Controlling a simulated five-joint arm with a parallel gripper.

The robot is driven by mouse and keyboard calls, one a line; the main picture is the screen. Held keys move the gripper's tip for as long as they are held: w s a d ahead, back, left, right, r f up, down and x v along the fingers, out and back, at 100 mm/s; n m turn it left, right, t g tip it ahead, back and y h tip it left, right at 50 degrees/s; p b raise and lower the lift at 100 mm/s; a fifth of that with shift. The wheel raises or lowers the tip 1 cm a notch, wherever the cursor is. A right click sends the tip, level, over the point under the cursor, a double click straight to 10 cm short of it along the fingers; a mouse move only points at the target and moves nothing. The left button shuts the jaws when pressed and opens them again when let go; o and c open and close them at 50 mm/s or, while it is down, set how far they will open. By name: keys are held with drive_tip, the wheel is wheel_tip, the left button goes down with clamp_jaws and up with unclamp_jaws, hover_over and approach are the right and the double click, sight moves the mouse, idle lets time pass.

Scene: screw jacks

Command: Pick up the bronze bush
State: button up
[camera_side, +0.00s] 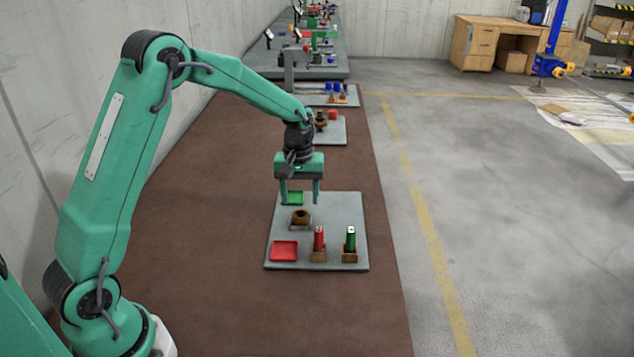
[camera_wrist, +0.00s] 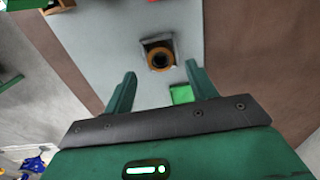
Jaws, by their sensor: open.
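The bronze bush (camera_side: 301,216) is a short brown ring with a dark hole. It sits upright on a small grey block on the grey board (camera_side: 345,210). In the wrist view the bush (camera_wrist: 160,58) shows from above, beyond my fingertips and between their lines. My gripper (camera_side: 300,200) hangs above the board, a little behind the bush in the side view. Its two green fingers (camera_wrist: 157,78) are apart with nothing between them.
A green tray (camera_side: 292,198) lies behind the bush and a red tray (camera_side: 285,251) in front. A red screw (camera_side: 319,238) and a green screw (camera_side: 350,239) stand upright in brown blocks at the front right.

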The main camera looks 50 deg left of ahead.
sight(300, 211)
drive_tip(key=shift+f, duration=0.1)
drive_tip(key=shift+s+f, duration=0.1)
drive_tip(key=shift+f, duration=2.45)
drive_tip(key=shift+c, duration=0.3)
drive_tip(key=c, duration=1.1)
drive_tip(key=shift+c, duration=0.2)
drive_tip(key=shift+r, duration=0.15)
